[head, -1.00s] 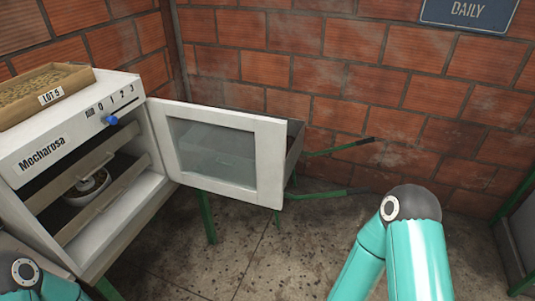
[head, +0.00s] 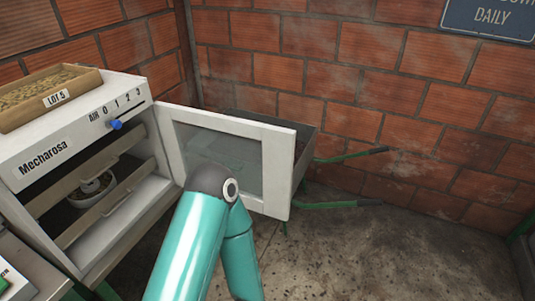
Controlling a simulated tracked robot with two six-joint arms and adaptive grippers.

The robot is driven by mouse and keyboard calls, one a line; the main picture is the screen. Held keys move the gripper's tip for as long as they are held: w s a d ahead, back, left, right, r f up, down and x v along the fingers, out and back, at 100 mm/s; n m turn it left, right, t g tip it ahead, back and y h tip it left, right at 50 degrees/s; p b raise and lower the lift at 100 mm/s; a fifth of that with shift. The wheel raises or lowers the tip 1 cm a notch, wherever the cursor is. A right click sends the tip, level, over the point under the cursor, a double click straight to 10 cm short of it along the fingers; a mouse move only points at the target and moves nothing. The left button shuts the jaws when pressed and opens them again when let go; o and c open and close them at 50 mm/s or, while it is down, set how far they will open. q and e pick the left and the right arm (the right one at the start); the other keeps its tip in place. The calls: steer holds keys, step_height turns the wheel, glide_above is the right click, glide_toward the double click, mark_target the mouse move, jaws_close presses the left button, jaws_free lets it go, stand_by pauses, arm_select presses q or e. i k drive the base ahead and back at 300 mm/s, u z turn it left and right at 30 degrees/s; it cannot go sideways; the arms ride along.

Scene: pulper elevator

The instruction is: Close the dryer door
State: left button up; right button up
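The white dryer (head: 120,205) labelled Mecharosa stands at the left in the head view. Its door (head: 279,170), a white frame with a glass pane, is swung wide open on the right side of the opening. Inside, behind two slanted rails, sits a round white bowl-like part (head: 92,188). A teal arm of mine with a dark elbow joint rises in front of the door and covers its lower left part. I cannot tell whether the arm touches the door. Neither gripper shows in the view.
A tray (head: 48,97) labelled LOT 5 lies on top of the dryer. A blue knob (head: 115,124) is on the front panel. A grey wheelbarrow (head: 310,143) with green handles stands behind the door by the brick wall. The concrete floor (head: 370,250) at the right is clear.

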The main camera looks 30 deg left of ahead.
mark_target(279, 143)
steer(key=z, duration=0.4)
steer(key=i, duration=3.4)
steer(key=u, duration=2.3)
steer(key=i, duration=0.2)
steer(key=u, duration=1.95)
